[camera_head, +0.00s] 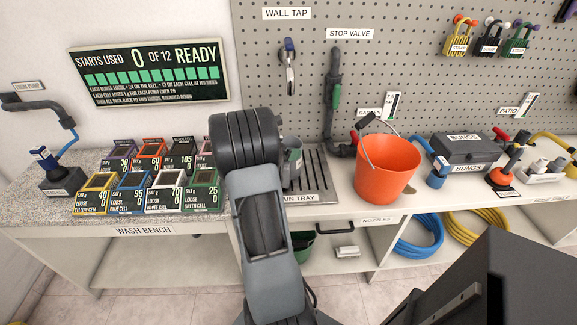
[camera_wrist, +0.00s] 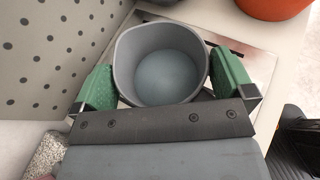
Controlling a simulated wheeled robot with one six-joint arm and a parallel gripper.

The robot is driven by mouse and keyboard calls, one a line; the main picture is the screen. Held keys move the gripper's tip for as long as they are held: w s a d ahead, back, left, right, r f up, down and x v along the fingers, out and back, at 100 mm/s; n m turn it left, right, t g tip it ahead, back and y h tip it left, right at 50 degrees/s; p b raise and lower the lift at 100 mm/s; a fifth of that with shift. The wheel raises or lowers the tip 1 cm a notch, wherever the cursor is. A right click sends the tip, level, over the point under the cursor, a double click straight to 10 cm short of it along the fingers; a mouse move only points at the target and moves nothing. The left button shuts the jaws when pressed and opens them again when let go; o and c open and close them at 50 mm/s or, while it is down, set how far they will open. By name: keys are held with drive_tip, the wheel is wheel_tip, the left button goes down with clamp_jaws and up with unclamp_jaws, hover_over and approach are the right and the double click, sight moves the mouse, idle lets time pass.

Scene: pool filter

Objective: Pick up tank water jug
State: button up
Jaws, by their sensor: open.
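The tank water jug, a grey, round, open-topped vessel, stands upright in the wrist view (camera_wrist: 160,65), and I look down into it. Its bottom looks bluish grey; I cannot tell whether it holds water. My gripper (camera_wrist: 165,78) is open, with one green finger on the left and one on the right side of the jug. The fingers are close to its walls; I cannot tell whether they touch. In the head view the jug is mostly hidden behind my arm, on or by the drain tray (camera_head: 318,182).
An orange bucket (camera_head: 388,172) stands right of the tray, and its edge shows in the wrist view. Several labelled cell boxes (camera_head: 147,190) sit left of my arm. The pegboard (camera_head: 270,95) rises close behind, with the stop valve pipe (camera_head: 333,90).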

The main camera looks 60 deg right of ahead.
drive_tip(key=shift+c, duration=0.4)
drive_tip(key=shift+r, duration=0.15)
drive_tip(key=c, duration=1.4)
